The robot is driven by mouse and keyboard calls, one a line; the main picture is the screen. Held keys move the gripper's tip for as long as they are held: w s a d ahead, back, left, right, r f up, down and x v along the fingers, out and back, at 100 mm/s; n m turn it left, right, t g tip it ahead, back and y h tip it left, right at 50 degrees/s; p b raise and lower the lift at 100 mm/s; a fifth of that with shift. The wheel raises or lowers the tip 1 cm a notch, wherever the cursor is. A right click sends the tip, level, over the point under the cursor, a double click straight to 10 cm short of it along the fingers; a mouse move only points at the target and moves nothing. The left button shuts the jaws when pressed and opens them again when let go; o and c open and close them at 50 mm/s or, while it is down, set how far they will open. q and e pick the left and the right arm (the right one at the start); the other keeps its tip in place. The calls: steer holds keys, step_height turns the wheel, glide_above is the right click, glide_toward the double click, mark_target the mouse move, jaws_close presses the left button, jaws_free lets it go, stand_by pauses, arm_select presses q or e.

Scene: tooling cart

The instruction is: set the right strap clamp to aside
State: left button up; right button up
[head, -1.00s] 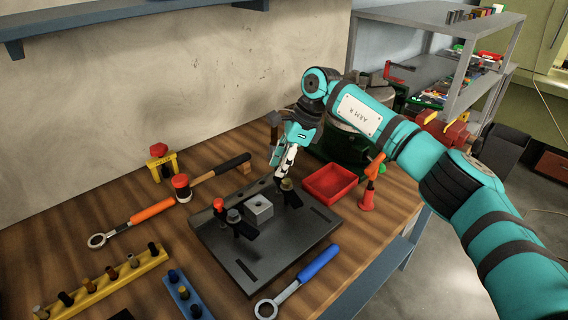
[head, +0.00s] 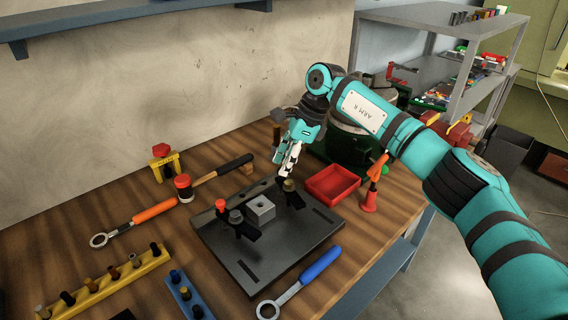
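A dark fixture plate (head: 262,268) lies on the wooden bench with a grey block (head: 261,209) on it. The right strap clamp (head: 294,198) is a black strap with a dull olive knob, just right of the block. The left strap clamp (head: 246,232) is a black strap at the block's left, with a grey knob and a red knob near it. My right gripper (head: 284,177) points down with its fingertips at the right clamp's knob, overlapping it in view. Contact and finger gap are too small to tell. My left gripper is out of view.
A red tray (head: 333,182) and a red stand (head: 369,200) are right of the plate. A blue-handled wrench (head: 302,281) lies in front. A hammer (head: 220,172), an orange-handled wrench (head: 137,220) and a yellow peg rack (head: 108,287) are to the left.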

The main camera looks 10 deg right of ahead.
steer(key=v, duration=1.1)
